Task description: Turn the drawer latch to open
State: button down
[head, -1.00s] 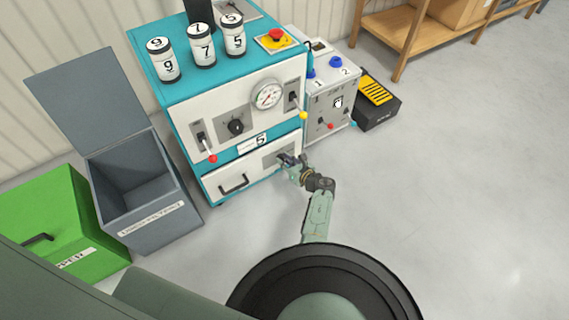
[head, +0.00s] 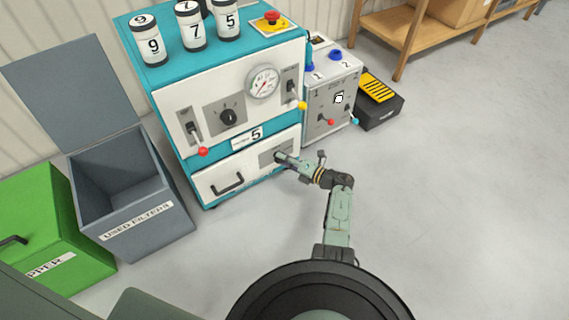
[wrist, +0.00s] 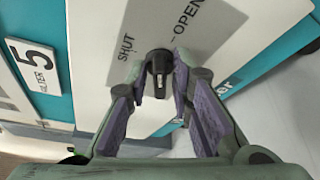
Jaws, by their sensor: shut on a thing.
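The white drawer (head: 215,188) with a black bar handle (head: 228,184) sits low in the teal and white machine and looks closed. Its latch is a black knob with a pale mark (wrist: 159,72), below the SHUT label (wrist: 126,47) and OPEN label (wrist: 187,14) on a grey plate (wrist: 205,35). I cannot tell which word the mark points at. My gripper (wrist: 159,66) is shut on the latch, one finger on each side. In the head view my gripper (head: 283,157) reaches the drawer's right part and hides the latch.
A grey open bin (head: 130,215) labelled used filters and a green box (head: 55,235) stand left of the machine. Numbered canisters (head: 193,30) stand on top. A grey control box (head: 332,95) is at its right.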

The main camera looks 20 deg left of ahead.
jog(key=shift+w+f+m+y+b, duration=0.15)
jog(key=shift+m+y+b, duration=0.35)
jog(key=shift+m+b, duration=0.5)
jog(key=shift+f+m+y+b, duration=0.15)
jog(key=shift+m+y+b, duration=0.35)
jog(key=shift+m+b, duration=0.5)
jog(key=shift+r, duration=0.1)
jog(key=c, duration=1.7)
grip_release()
jog(key=shift+a, duration=0.1)
